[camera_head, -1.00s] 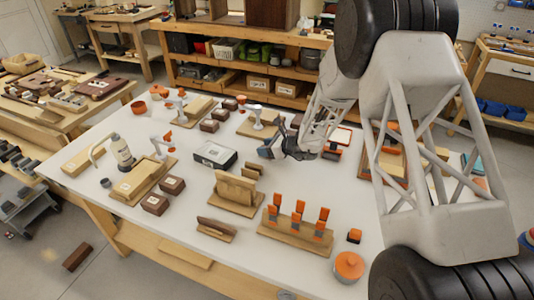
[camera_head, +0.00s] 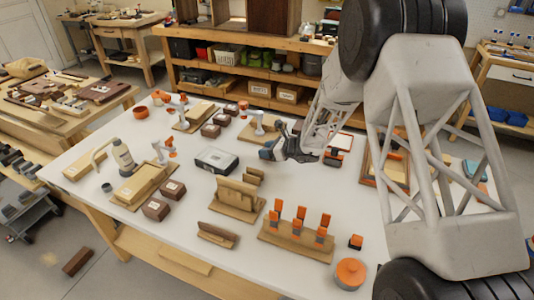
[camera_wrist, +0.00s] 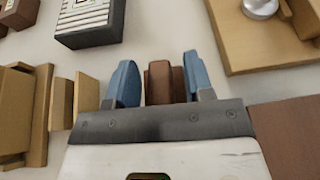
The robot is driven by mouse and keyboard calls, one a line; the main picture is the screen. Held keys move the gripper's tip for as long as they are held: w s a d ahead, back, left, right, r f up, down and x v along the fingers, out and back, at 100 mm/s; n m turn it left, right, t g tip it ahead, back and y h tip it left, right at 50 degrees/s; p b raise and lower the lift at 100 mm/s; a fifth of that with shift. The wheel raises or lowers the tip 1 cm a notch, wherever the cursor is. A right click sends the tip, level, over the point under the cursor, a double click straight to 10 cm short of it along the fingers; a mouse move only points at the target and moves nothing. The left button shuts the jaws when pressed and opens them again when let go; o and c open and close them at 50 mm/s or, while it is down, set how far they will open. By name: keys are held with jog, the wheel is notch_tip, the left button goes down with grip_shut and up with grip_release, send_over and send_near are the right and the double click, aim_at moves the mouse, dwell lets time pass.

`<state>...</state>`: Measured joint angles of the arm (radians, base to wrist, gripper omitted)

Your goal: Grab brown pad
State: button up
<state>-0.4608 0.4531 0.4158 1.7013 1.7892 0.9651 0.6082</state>
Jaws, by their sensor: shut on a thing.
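The brown pad (camera_wrist: 165,82) shows in the wrist view as a small dark brown block between the two blue fingertips. My gripper (camera_wrist: 161,80) is shut on it. In the head view my gripper (camera_head: 268,151) hangs over the white table, right of a grey-and-white box (camera_head: 216,160). The pad is too small and hidden there to make out, so I cannot tell its height above the table.
A wooden stand with upright boards (camera_head: 236,197) is close to my gripper on the near side. A rack with orange-handled items (camera_head: 296,240) stands nearer the front edge. Several small brown boxes (camera_head: 156,209) sit to the left. Bare tabletop lies right of the stand.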

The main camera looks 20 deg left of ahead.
notch_tip(320, 180, up, 8)
jog(key=shift+r, duration=0.2)
jog(key=shift+a, duration=0.1)
dwell(0.7)
